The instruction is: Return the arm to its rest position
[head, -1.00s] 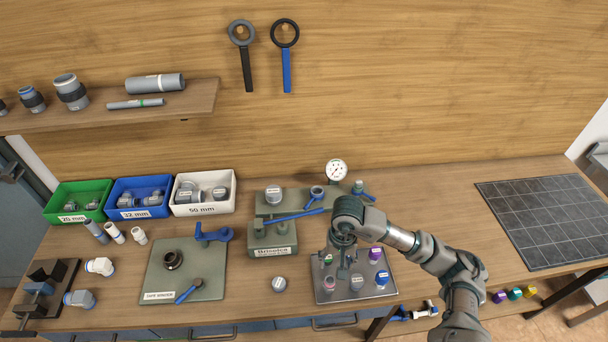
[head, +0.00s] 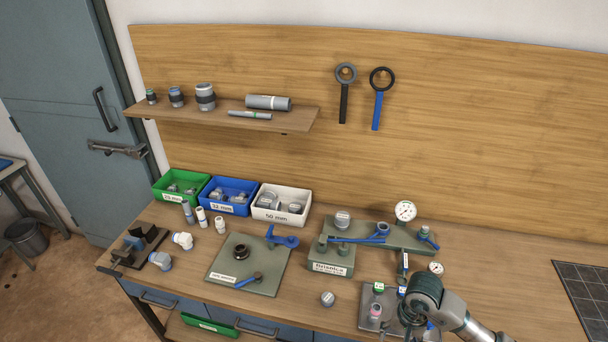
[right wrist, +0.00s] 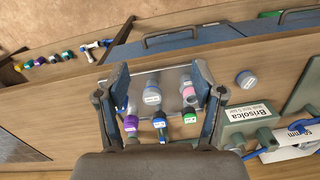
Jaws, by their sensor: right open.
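My right gripper (head: 415,328) is low at the right of the head view, above the metal tray (head: 372,290), and its wrist hides part of it. In the right wrist view the gripper (right wrist: 160,80) has its two fingers spread wide with nothing gripped between them. I cannot tell the exact height of the fingers above the bottles. My left gripper is in neither view.
The Brisolca block (head: 331,258) and a plate with a blue-handled tool (head: 358,239) and gauge (head: 405,211) stand beside the tray. A grey cap (head: 327,299) lies on the bench. Bins (head: 281,203) stand at the back. Bare bench (head: 500,275) lies right of the gauges.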

